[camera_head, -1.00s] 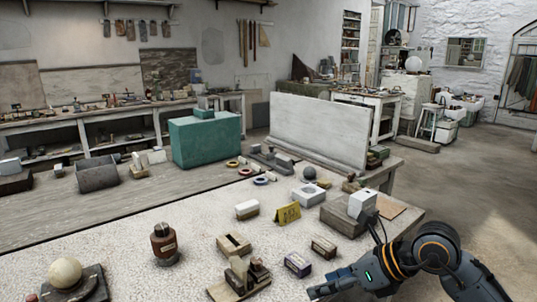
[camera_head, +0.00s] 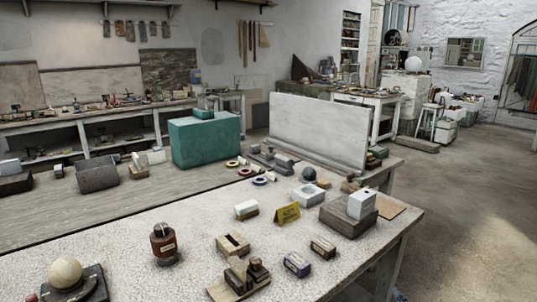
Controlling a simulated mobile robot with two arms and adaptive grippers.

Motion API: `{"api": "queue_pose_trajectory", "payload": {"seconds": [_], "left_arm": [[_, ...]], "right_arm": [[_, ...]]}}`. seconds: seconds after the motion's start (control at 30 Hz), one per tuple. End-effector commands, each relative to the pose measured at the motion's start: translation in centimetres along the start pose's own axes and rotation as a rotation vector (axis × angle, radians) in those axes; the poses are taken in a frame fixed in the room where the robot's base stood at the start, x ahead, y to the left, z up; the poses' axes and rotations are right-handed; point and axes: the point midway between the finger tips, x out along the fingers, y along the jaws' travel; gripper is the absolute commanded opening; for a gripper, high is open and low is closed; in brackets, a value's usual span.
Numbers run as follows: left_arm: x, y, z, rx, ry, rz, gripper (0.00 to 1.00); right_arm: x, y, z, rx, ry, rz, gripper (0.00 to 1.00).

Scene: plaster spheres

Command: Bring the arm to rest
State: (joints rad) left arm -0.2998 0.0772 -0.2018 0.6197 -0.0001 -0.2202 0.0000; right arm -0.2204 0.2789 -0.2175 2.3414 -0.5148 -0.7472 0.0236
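Neither gripper shows in the head view now. A small dark piece at the bottom edge, right of the table leg, is too little to identify. The speckled table (camera_head: 110,243) holds a cream plaster sphere (camera_head: 65,271) on a dark base at the front left. A white block (camera_head: 361,204) sits on a grey stone block (camera_head: 347,218) near the table's right edge.
A brown bottle (camera_head: 163,243), a yellow folded card (camera_head: 287,213) and several small boxes stand on the table. A teal box (camera_head: 205,139) and a pale upright board (camera_head: 318,134) stand behind. The floor (camera_head: 470,220) on the right is clear.

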Motion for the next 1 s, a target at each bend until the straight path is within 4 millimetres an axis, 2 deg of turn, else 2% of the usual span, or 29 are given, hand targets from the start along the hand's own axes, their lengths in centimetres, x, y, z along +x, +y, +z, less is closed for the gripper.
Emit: {"api": "queue_pose_trajectory", "payload": {"seconds": [0.03, 0.1, 0.2, 0.3, 0.4, 0.63, 0.73, 0.87, 1.0], "left_arm": [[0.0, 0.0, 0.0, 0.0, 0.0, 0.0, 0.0], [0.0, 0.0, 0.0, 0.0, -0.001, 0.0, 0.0], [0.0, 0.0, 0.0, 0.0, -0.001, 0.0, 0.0], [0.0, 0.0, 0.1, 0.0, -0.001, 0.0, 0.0], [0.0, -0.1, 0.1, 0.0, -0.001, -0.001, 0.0], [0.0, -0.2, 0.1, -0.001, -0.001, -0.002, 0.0], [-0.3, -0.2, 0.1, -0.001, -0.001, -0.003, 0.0], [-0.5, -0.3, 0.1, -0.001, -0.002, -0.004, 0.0], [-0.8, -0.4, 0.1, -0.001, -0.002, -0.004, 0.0]], "right_arm": [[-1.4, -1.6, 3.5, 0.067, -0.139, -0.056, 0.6], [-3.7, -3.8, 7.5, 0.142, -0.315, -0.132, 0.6], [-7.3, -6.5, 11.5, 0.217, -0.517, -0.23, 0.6], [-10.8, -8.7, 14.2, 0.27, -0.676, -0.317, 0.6], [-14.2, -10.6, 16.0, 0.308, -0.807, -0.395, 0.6], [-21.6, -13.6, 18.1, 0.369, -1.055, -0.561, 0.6], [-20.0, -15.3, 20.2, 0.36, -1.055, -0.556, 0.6], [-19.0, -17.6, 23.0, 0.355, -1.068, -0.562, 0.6], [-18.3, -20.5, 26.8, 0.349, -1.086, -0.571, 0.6]]}}
